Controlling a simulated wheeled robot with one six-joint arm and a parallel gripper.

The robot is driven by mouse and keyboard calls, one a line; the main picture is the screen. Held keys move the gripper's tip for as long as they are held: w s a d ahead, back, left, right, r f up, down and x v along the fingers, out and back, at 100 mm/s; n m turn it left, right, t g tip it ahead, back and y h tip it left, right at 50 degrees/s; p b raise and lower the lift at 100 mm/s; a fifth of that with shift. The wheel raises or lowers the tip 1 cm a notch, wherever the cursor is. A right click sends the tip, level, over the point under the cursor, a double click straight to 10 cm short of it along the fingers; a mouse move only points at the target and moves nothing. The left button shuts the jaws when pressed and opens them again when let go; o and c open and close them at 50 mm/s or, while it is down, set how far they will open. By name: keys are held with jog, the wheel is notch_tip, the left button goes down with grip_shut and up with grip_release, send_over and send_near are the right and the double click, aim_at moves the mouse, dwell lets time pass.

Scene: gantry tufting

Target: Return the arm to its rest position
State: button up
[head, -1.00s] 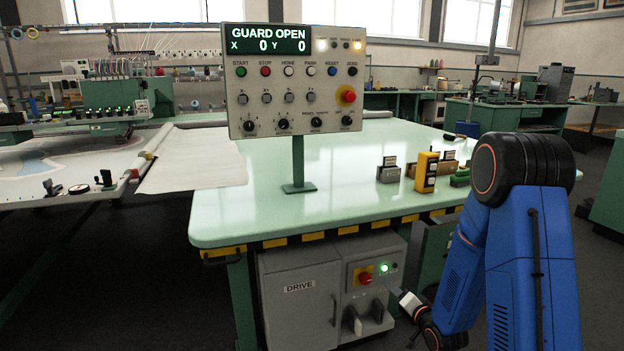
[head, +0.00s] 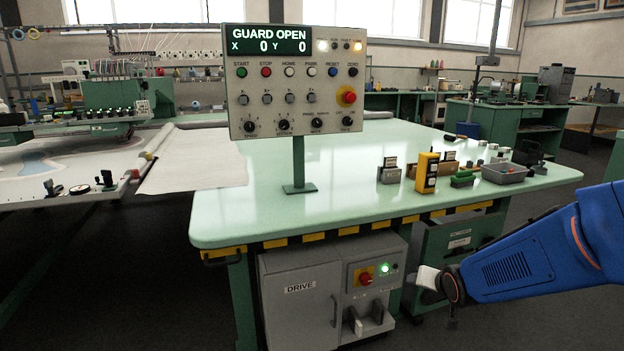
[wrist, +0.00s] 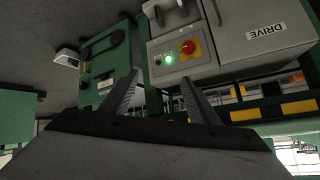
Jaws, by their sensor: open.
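My arm (head: 520,262) reaches in from the right edge of the head view, low beside the table's front right side. Its wrist end (head: 452,284) is in front of the green cabinet under the table. In the wrist view my gripper (wrist: 160,82) shows two dark ridged fingers spread apart with nothing between them. That view is upside down, with the drive cabinet and its red switch beyond the fingers.
The pale green table (head: 350,205) carries a control panel (head: 290,85) reading GUARD OPEN, a yellow handheld box (head: 427,172) and a grey bin (head: 503,173). The grey drive cabinet (head: 300,300) stands below, left of my wrist. Open floor lies at the right.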

jog(key=s+a+r+n+g, duration=0.1)
jog(key=s+r, duration=0.1)
jog(key=s, duration=0.8)
jog(key=s+r+n+g, duration=0.1)
jog(key=s+r+g, duration=0.1)
jog(key=s, duration=0.8)
jog(key=s+a+r+n+g, duration=0.1)
jog(key=s+r, duration=0.3)
jog(key=s, duration=0.6)
jog(key=shift+s+a+r+n+g, duration=0.15)
jog(key=shift+a+r+n+g, duration=0.1)
jog(key=shift+a+n+g, duration=0.2)
jog(key=shift+d, duration=0.1)
